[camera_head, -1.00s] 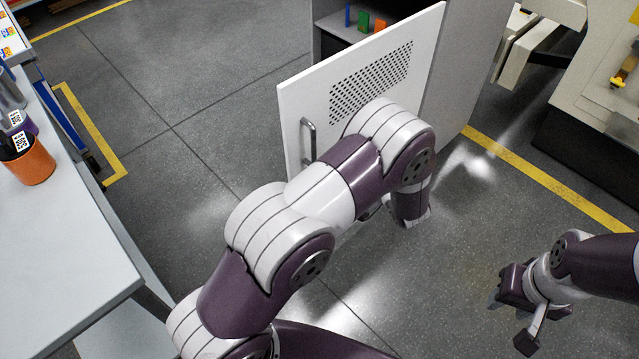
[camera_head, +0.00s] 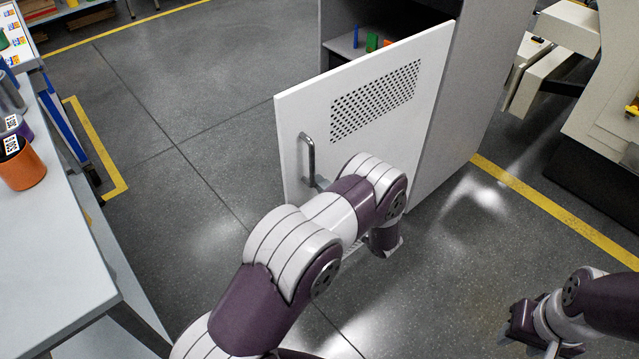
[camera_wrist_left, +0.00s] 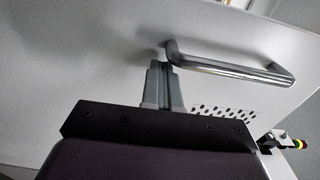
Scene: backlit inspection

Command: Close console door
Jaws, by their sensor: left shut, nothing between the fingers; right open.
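The white console door (camera_head: 395,135), with a perforated panel and a metal bar handle (camera_head: 308,155), stands open from the grey console cabinet (camera_head: 465,110). Its handle side is swung out to the left. My left arm reaches in front of the door's lower part, and its gripper is mostly hidden in the head view. In the left wrist view my left gripper (camera_wrist_left: 163,70) is shut and empty, its tips close to the door face beside one end of the handle (camera_wrist_left: 230,68); I cannot tell whether they touch. My right gripper (camera_head: 522,345) is open and empty over the floor at lower right.
A white table (camera_head: 55,245) with an orange cup (camera_head: 22,170) stands at left. Small coloured items, including a green one (camera_head: 372,42), sit on the shelf inside the cabinet. A beige machine (camera_head: 600,125) stands at right. The floor left of the door is clear.

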